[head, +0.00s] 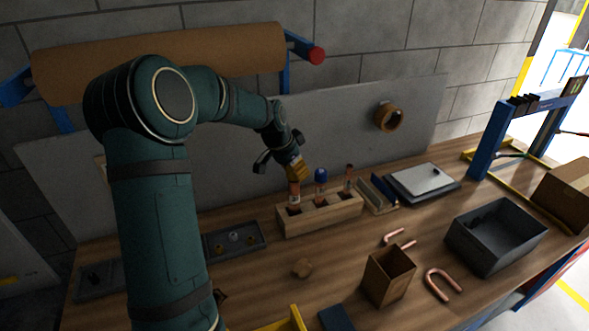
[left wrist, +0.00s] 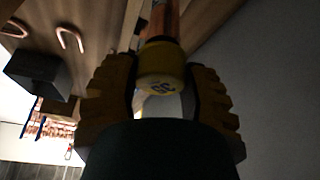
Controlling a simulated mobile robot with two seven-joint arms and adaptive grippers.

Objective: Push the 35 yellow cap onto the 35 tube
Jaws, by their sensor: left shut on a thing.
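My left gripper (head: 296,170) is above the left end of a wooden rack (head: 322,217), over the leftmost copper tube (head: 295,192) standing in it. In the left wrist view, the yellow cap (left wrist: 161,67), marked 35, is between the two ridged fingers of the left gripper (left wrist: 163,80), which is shut on it. The cap is in line with the copper tube (left wrist: 168,22) and appears to be at its end. How far it sits on the tube cannot be told. In the head view the fingers hide the cap. My right gripper is not in view.
Close beside the held tube stand a blue-capped tube (head: 321,176) and another copper tube (head: 348,180). A grey tray (head: 262,246) with small caps lies left of the rack. A wooden box (head: 388,277), U-shaped copper bend (head: 443,287) and dark bin (head: 495,240) stand at the right.

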